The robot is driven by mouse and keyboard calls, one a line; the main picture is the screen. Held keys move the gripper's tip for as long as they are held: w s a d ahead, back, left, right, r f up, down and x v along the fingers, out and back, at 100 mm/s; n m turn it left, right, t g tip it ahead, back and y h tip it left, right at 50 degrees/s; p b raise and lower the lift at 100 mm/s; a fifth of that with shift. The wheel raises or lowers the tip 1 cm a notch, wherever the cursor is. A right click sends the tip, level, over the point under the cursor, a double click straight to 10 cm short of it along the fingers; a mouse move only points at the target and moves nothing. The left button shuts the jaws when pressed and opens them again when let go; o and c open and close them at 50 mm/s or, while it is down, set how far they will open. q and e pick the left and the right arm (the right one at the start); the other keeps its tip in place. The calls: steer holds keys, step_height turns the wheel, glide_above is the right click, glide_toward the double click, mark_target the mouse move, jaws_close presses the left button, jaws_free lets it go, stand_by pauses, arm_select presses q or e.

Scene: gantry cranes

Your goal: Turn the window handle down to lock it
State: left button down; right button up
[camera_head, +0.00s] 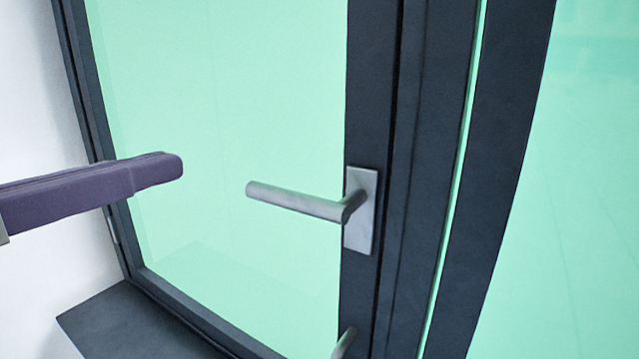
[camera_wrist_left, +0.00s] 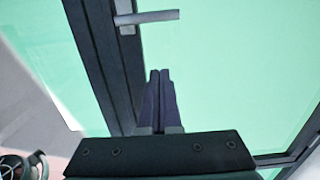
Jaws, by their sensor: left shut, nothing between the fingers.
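The window handle (camera_head: 297,201) is a grey metal lever on a rectangular plate (camera_head: 361,212) fixed to the dark window frame. It points left, close to horizontal. It also shows at the top of the left wrist view (camera_wrist_left: 155,16). My left gripper (camera_head: 172,167) comes in from the left with dark purple fingers, shut and empty. In the head view its tips are left of the lever's free end and slightly higher, apart from it. In the left wrist view the shut fingers (camera_wrist_left: 160,76) lie below the lever without touching it. My right gripper is in neither view.
The dark frame (camera_head: 373,90) holds greenish glass (camera_head: 230,100). Part of a second grey handle (camera_head: 345,343) shows at the bottom edge. A dark sill (camera_head: 135,320) lies at lower left, beside a white wall (camera_head: 30,90). Free room lies between the gripper and lever.

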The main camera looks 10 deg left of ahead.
arm_select(q)
steer(key=w+b, duration=0.1)
steer(key=p, duration=0.2)
glide_above(256, 187)
steer(key=s+d, duration=0.2)
steer(key=s, duration=0.2)
steer(key=f, duration=0.4)
steer(key=shift+w+a+f, duration=0.15)
steer(key=shift+w+f, duration=0.1)
steer(key=shift+w, duration=0.05)
steer(key=shift+b, duration=0.3)
